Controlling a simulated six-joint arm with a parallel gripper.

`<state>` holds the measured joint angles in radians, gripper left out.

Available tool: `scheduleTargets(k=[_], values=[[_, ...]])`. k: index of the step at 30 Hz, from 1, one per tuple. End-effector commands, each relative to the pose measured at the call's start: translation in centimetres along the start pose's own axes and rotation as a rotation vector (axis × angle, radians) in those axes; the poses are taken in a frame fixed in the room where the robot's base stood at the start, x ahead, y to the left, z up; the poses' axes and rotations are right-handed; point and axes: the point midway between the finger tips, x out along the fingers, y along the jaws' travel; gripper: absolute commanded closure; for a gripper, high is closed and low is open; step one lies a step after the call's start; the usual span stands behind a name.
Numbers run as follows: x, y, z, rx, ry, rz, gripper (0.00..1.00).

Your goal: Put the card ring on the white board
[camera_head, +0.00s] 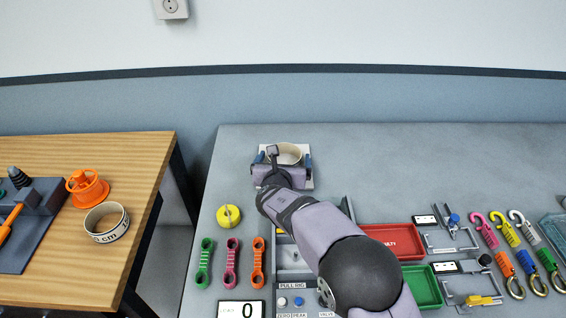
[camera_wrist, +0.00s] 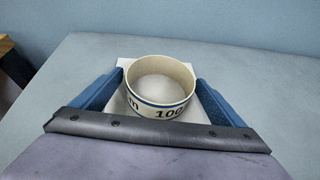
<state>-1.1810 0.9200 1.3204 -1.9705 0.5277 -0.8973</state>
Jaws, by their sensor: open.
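A pale card ring with a dark blue line and printed figures (camera_wrist: 160,103) sits upright on the white board (camera_wrist: 128,64) in the wrist view. The ring (camera_head: 285,148) and a strip of the board (camera_head: 309,181) also show in the head view, partly behind my wrist. My gripper (camera_wrist: 158,78) is open, with one blue finger on each side of the ring. The left finger stands clear of it. The right finger is close to it, and I cannot tell if they touch.
A similar pale ring (camera_head: 107,222) stands on the wooden table at left, beside an orange flanged part (camera_head: 87,188). A yellow disc (camera_head: 229,216), coloured links (camera_head: 231,262), a red tray (camera_head: 392,240) and hooks (camera_head: 505,230) lie on the grey bench. Bench space right of the board is clear.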

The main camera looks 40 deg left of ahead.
Motion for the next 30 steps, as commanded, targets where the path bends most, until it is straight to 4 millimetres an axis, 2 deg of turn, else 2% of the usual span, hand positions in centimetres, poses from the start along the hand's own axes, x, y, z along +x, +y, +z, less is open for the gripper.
scheduleTargets(k=[8, 24, 30], values=[[-1.4, 0.1, 0.2, -0.001, -0.001, 0.000, 0.07], [-9.6, 0.1, 0.2, 0.001, -0.001, 0.002, 0.07], [-11.5, 0.1, 0.2, 0.001, -0.001, 0.001, 0.07]])
